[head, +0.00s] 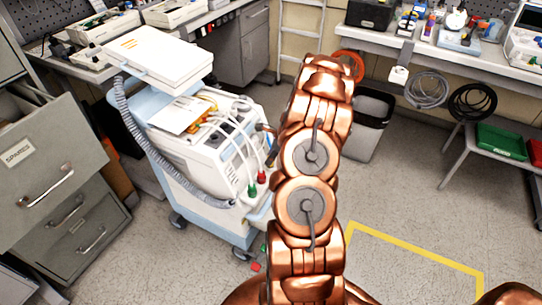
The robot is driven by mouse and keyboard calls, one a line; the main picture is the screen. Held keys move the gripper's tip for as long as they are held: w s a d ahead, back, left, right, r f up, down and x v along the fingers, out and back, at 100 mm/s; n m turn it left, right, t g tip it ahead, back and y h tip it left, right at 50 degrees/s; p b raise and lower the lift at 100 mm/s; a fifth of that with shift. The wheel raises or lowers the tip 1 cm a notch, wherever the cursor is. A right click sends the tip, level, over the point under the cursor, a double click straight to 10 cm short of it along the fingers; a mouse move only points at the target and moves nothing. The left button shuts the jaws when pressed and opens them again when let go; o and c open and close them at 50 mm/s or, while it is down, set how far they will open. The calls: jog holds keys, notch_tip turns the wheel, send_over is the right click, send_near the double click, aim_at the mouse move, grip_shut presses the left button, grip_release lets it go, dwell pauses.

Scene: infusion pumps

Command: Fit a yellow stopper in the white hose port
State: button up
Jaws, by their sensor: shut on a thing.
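My copper arm rises through the middle of the view and hides most of my gripper. Dark parts of my gripper (269,143) show just left of the arm, beside the right side of the white machine (205,140) on the cart. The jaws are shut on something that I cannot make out. No yellow stopper can be made out. Several white hoses (222,119) run over the machine's top and front. A green fitting (252,190) and a red fitting (262,177) sit low on its front. I cannot tell which port is the white hose port.
A grey corrugated hose (140,135) hangs on the cart's left. Grey drawers (52,165) stand open at left. A bin (371,120) stands behind my arm. A workbench (450,55) is at back right. The floor at right, with a yellow line (415,260), is clear.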

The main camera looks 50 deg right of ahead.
jog(key=shift+f, duration=0.95)
jog(key=o, duration=0.9)
jog(key=shift+c, duration=0.2)
jog(key=v, duration=1.2)
jog(key=shift+d, duration=0.1)
